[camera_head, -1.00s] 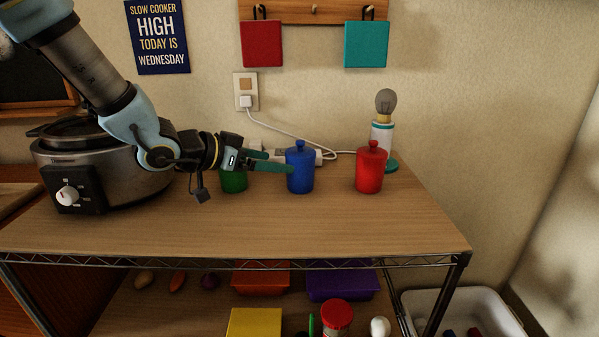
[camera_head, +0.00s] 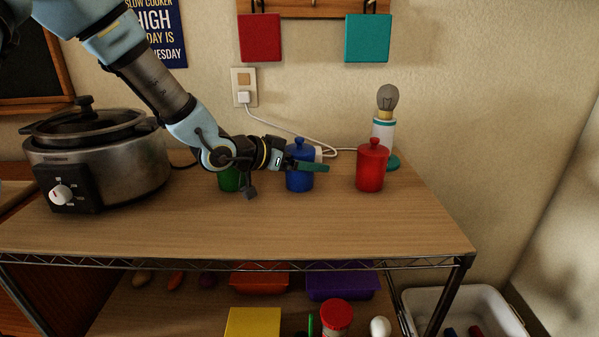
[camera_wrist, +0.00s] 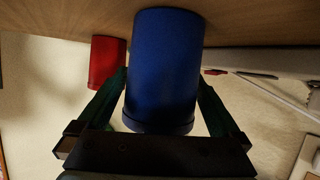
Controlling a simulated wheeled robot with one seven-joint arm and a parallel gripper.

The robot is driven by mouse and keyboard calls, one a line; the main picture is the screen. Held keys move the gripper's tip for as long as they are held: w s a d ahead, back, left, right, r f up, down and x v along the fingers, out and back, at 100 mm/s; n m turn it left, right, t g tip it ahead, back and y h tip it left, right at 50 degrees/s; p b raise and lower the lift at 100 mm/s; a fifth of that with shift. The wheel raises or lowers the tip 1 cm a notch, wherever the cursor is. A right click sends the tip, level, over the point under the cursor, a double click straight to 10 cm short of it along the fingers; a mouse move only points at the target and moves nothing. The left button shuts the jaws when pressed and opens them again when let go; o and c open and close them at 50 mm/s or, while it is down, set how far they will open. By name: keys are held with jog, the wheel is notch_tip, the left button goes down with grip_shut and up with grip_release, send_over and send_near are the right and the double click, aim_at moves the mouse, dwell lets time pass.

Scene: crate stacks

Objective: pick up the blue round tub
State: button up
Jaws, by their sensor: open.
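The blue round tub (camera_head: 299,181) stands upright on the wooden shelf top, between the green tub and the red tub. In the wrist view the blue tub (camera_wrist: 163,70) fills the middle, upside down in the picture, between my two open fingers. My gripper (camera_head: 310,167) reaches in from the left at the tub's upper body, with one finger across its front. In the wrist view my gripper (camera_wrist: 165,95) shows a finger on each side of the tub. A slim gap shows on the right; on the left I cannot tell whether the finger touches.
A red tub (camera_head: 370,170) stands to the right, with a lamp (camera_head: 384,130) behind it. A green tub (camera_head: 229,180) stands left, partly behind my arm. A slow cooker (camera_head: 110,165) is further left. The front of the shelf top is clear.

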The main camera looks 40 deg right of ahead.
jog(key=shift+x, duration=0.75)
jog(key=shift+c, duration=0.2)
jog(key=c, duration=1.1)
jog(key=shift+r, duration=0.15)
